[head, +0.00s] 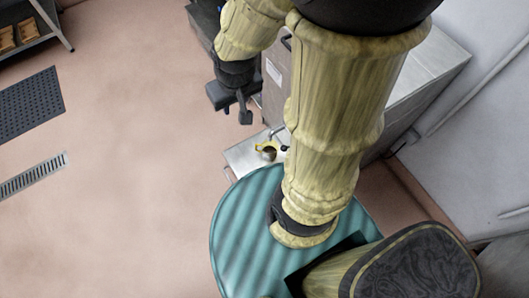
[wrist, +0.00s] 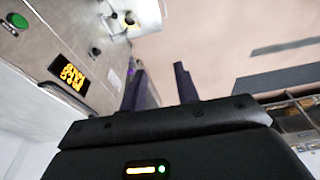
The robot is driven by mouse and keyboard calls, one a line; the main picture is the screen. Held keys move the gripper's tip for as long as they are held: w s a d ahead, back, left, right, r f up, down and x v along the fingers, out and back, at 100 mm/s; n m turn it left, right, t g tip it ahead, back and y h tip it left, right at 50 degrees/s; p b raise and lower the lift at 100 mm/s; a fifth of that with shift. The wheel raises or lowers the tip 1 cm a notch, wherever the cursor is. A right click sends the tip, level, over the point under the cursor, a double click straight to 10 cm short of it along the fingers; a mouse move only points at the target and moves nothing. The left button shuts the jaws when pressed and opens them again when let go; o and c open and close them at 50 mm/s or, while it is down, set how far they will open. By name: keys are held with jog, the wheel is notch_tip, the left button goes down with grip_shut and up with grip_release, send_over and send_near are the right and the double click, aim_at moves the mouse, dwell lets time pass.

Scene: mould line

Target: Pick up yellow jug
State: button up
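The yellow jug (head: 267,151) is small in the head view. It stands on a pale ledge (head: 240,158) at the foot of a metal cabinet, just left of my arm. A small yellow-rimmed shape near the top of the wrist view, probably the jug (wrist: 129,18), sits on a white surface. My gripper (head: 240,108) is above and a little left of the jug in the head view, apart from it. In the wrist view its two dark fingers (wrist: 160,76) stand apart with nothing between them. The gripper is open and empty.
The metal cabinet (head: 432,65) stands behind my arm. In the wrist view a panel has a green button (wrist: 19,20) and a lit display (wrist: 72,75). A dark mat (head: 30,104), a floor grate (head: 33,176) and a rack (head: 30,35) lie left. The floor between is clear.

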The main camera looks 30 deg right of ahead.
jog(key=w+d+f+n+t+h+b, duration=0.1)
jog(key=w+f+n+h+b, duration=0.4)
jog(key=f+b, duration=1.1)
jog(key=w+d+f+n+t+h+b, duration=0.1)
jog(key=w+f+n+t+h+b, duration=0.3)
jog(key=f, duration=3.8)
jog(key=w+d+f+n+t+h+b, duration=0.2)
jog(key=w+f+n+h+b, duration=0.3)
jog(key=f+n+b, duration=1)
jog(key=shift+w+f+n+h+b, duration=0.15)
jog(key=shift+w+f+b, duration=0.3)
jog(key=shift+f+b, duration=2.05)
jog(key=shift+w+f+n+h+b, duration=0.1)
jog(key=shift+w+f+b, duration=0.3)
jog(key=shift+f+b, duration=2.1)
jog(key=shift+w+f+n+h+b, duration=0.15)
jog(key=shift+w+f+b, duration=0.3)
jog(key=shift+f+b, duration=2.05)
jog(key=shift+w+a+n+t, duration=0.1)
jog(key=shift+n+t, duration=0.2)
jog(key=shift+t, duration=0.2)
